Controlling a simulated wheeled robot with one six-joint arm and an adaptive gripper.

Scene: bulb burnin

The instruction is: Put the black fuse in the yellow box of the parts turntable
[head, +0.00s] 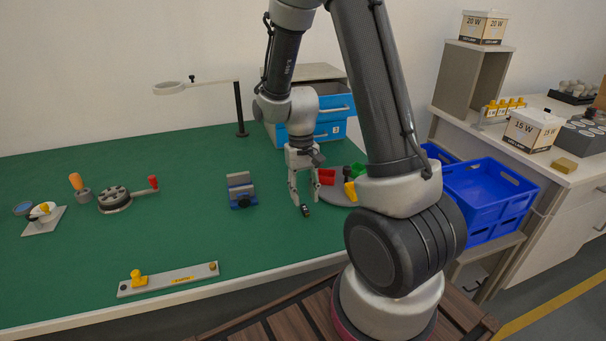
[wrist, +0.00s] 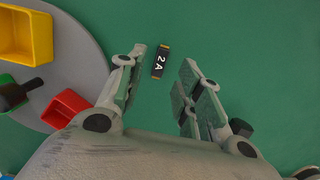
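The black fuse (wrist: 160,61), marked 2A with gold-coloured ends, lies on the green bench top. It also shows in the head view (head: 306,210), just by my fingertips. My gripper (head: 305,199) is open and points down at the bench. In the wrist view my gripper (wrist: 163,62) has a finger on each side of the fuse, with gaps between. The yellow box (wrist: 26,36) sits on the grey round turntable (wrist: 82,63) at the left of the wrist view. In the head view the turntable (head: 336,199) is right of my gripper, partly hidden by my arm.
A red box (wrist: 67,108) and a dark-handled item (wrist: 20,93) are also on the turntable. A grey-and-blue block (head: 241,190) stands left of my gripper. A blue drawer unit (head: 335,104) stands behind. The bench between the block and the front yellow-knobbed bar (head: 180,279) is clear.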

